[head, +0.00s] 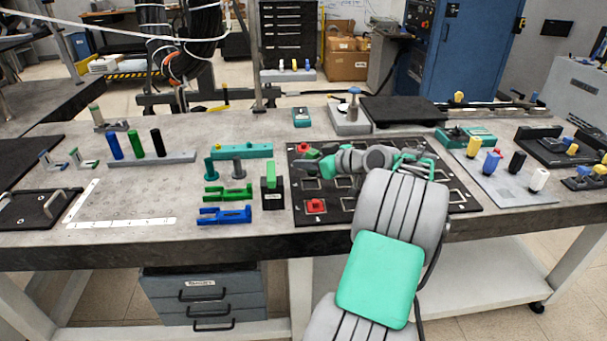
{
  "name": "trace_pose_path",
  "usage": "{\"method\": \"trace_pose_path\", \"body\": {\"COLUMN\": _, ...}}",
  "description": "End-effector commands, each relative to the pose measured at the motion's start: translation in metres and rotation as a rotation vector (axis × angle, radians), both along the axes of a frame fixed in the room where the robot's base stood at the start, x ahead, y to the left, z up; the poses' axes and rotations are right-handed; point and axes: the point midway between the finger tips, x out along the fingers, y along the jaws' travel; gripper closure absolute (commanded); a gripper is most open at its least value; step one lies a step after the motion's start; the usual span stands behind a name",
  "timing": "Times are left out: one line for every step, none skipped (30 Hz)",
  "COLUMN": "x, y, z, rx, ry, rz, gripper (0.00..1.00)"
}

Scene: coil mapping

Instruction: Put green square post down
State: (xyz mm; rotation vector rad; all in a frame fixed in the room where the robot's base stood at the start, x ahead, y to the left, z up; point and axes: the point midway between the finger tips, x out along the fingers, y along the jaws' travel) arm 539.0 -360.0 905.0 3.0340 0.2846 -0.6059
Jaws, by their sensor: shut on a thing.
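My arm reaches over the black board (467,205) on the table. My gripper (308,166) points left above the board's left part, close to a red piece (303,148). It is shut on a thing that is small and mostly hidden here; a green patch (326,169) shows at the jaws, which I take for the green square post. I cannot tell whether it touches the board. Another green upright block (270,174) stands in a black holder (272,200) left of the board.
A second red piece (315,206) sits at the board's front left. Blue, green and black cylinders stand on a grey rack (178,158) at left. Green and blue forked parts lie left of the black holder. A grey plate (512,178) with several coloured pegs is at right.

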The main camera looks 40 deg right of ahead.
Motion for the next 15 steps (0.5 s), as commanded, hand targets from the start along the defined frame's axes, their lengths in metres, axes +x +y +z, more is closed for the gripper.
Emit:
{"method": "trace_pose_path", "body": {"x": 0.004, "y": 0.0, "z": -0.005, "rx": -0.001, "ry": 0.0, "rz": 0.001, "gripper": 1.0}}
{"method": "trace_pose_path", "body": {"x": 0.006, "y": -0.001, "z": -0.007, "rx": 0.0, "ry": -0.001, "rz": 0.001, "gripper": 1.0}}
{"method": "trace_pose_path", "body": {"x": 0.009, "y": -0.001, "z": -0.01, "rx": 0.0, "ry": -0.001, "rz": 0.001, "gripper": 1.0}}
{"method": "trace_pose_path", "body": {"x": 0.011, "y": -0.002, "z": -0.013, "rx": 0.0, "ry": -0.001, "rz": 0.001, "gripper": 1.0}}
{"method": "trace_pose_path", "body": {"x": 0.014, "y": -0.002, "z": -0.017, "rx": 0.0, "ry": -0.001, "rz": 0.001, "gripper": 1.0}}
{"method": "trace_pose_path", "body": {"x": 0.015, "y": -0.002, "z": -0.025, "rx": 0.002, "ry": 0.0, "rz": -0.001, "gripper": 1.0}}
{"method": "trace_pose_path", "body": {"x": 0.014, "y": -0.002, "z": -0.032, "rx": 0.003, "ry": 0.001, "rz": -0.001, "gripper": 1.0}}
{"method": "trace_pose_path", "body": {"x": 0.014, "y": -0.002, "z": -0.038, "rx": 0.003, "ry": 0.001, "rz": -0.001, "gripper": 1.0}}
{"method": "trace_pose_path", "body": {"x": 0.014, "y": -0.002, "z": -0.043, "rx": 0.002, "ry": 0.0, "rz": -0.001, "gripper": 1.0}}
{"method": "trace_pose_path", "body": {"x": 0.014, "y": -0.002, "z": -0.046, "rx": 0.001, "ry": 0.0, "rz": 0.0, "gripper": 1.0}}
{"method": "trace_pose_path", "body": {"x": 0.014, "y": -0.002, "z": -0.047, "rx": -0.001, "ry": -0.001, "rz": -0.001, "gripper": 1.0}}
{"method": "trace_pose_path", "body": {"x": 0.014, "y": -0.003, "z": -0.046, "rx": -0.002, "ry": -0.001, "rz": -0.001, "gripper": 1.0}}
{"method": "trace_pose_path", "body": {"x": 0.014, "y": -0.003, "z": -0.046, "rx": -0.003, "ry": -0.003, "rz": -0.001, "gripper": 1.0}}
{"method": "trace_pose_path", "body": {"x": 0.014, "y": -0.003, "z": -0.046, "rx": -0.003, "ry": -0.002, "rz": -0.001, "gripper": 1.0}}
{"method": "trace_pose_path", "body": {"x": 0.014, "y": -0.003, "z": -0.046, "rx": -0.002, "ry": -0.001, "rz": -0.001, "gripper": 1.0}}
